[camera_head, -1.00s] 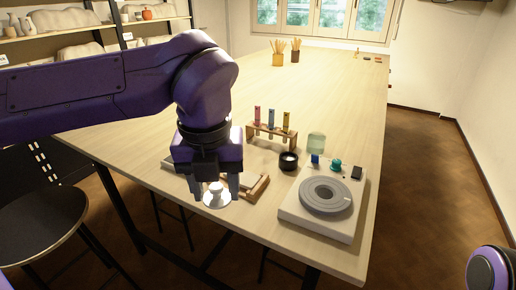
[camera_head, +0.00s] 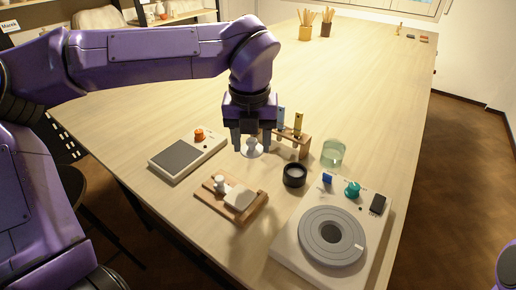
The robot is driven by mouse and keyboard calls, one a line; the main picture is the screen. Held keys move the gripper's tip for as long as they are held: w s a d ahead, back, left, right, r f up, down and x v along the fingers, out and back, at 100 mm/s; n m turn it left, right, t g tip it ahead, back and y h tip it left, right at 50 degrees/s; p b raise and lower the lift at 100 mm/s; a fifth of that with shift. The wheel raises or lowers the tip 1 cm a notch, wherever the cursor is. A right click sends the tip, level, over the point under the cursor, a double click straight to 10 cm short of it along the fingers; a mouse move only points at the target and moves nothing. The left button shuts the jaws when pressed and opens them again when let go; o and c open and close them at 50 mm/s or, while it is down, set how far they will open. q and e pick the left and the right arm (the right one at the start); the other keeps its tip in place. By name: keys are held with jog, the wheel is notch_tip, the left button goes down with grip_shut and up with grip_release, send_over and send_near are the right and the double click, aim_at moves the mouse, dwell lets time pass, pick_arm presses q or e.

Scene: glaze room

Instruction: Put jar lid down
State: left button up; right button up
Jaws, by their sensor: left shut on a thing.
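My left gripper (camera_head: 251,142) points down in the middle of the view, shut on the jar lid (camera_head: 252,152). The lid is a pale round disc with a knob on top, and the fingers hold it by the knob. It appears above the table, in front of the tube rack; its exact height is hard to tell. A pale green glass jar (camera_head: 333,153) stands to its right, behind the dial device. My right gripper is out of view.
A wooden tray (camera_head: 250,216) with small pale items lies in front. A black bowl (camera_head: 294,176), a wooden tube rack (camera_head: 304,146), a grey-topped scale (camera_head: 178,157) and a white device with a round dial (camera_head: 285,245) stand nearby. The far tabletop (camera_head: 370,85) is mostly clear.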

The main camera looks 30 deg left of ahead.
pick_arm(q)
send_over(257, 163)
jog(key=s, duration=0.1)
jog(key=f, duration=0.6)
jog(key=shift+d+p, duration=0.2)
jog(key=shift+p, duration=0.2)
jog(key=f, duration=0.2)
jog(key=w+f, duration=0.1)
jog(key=f, duration=0.1)
jog(key=shift+a, duration=0.15)
jog(key=shift+s, duration=0.15)
jog(key=shift+f, duration=0.25)
jog(key=o, duration=1)
jog(key=r, duration=0.4)
jog(key=s+r, duration=0.1)
jog(key=r, duration=0.7)
jog(key=shift+s+d+r, duration=0.15)
jog(key=shift+d+r, duration=0.1)
jog(key=shift+d, duration=0.1)
